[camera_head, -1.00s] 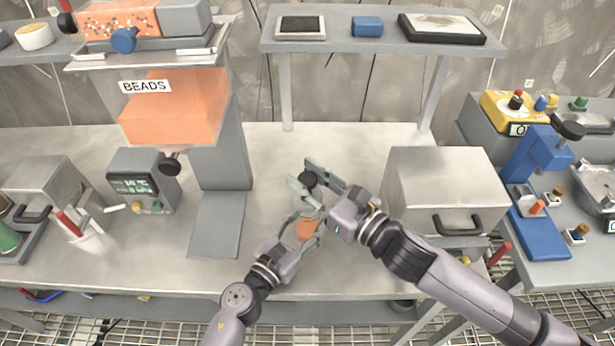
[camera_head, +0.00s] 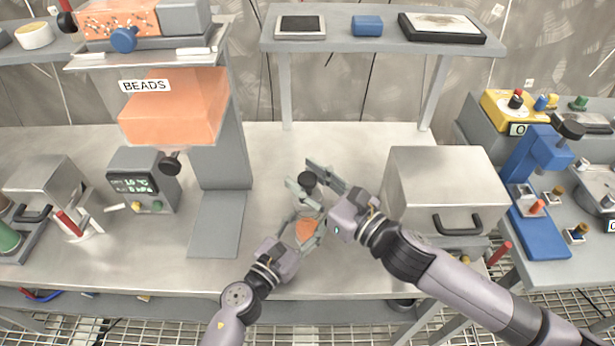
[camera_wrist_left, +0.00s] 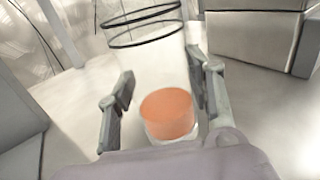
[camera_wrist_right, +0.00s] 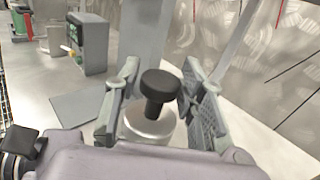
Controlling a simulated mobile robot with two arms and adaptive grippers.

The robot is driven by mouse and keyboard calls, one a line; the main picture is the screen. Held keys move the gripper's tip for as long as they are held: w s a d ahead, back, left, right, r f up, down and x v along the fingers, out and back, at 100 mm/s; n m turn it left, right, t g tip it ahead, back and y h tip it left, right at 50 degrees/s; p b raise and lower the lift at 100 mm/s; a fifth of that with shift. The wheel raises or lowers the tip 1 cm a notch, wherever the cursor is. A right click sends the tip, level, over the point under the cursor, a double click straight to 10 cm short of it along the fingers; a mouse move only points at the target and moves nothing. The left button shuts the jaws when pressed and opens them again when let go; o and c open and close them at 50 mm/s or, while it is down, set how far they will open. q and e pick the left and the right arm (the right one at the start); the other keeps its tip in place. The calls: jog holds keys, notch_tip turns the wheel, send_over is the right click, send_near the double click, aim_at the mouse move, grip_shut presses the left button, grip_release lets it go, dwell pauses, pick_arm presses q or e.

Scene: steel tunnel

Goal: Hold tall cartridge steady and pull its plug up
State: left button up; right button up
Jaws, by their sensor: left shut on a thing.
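The tall cartridge (camera_wrist_left: 168,112) is a clear cylinder with dark rings near its top and orange contents low inside. It stands on the bench, and its orange part shows between the left fingers in the head view (camera_head: 307,230). My left gripper (camera_head: 303,228) is shut on the cartridge, one finger on each side. The plug (camera_wrist_right: 158,92) has a black round knob on a stem above a pale metal cap; its knob shows in the head view (camera_head: 308,180). My right gripper (camera_wrist_right: 160,100) is open around the knob, with gaps visible on both sides.
A grey metal box (camera_head: 440,180) with a black handle stands close to the right arm. The bead dispenser (camera_head: 172,110) and its grey base plate (camera_head: 215,225) stand to the left. A raised shelf (camera_head: 375,42) spans the back. The bench between is clear.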

jog(key=shift+o, duration=1.2)
jog(key=v, duration=1.2)
jog(key=shift+r, duration=0.1)
pick_arm(q)
jog(key=o, duration=1.4)
jog(key=shift+c, duration=0.2)
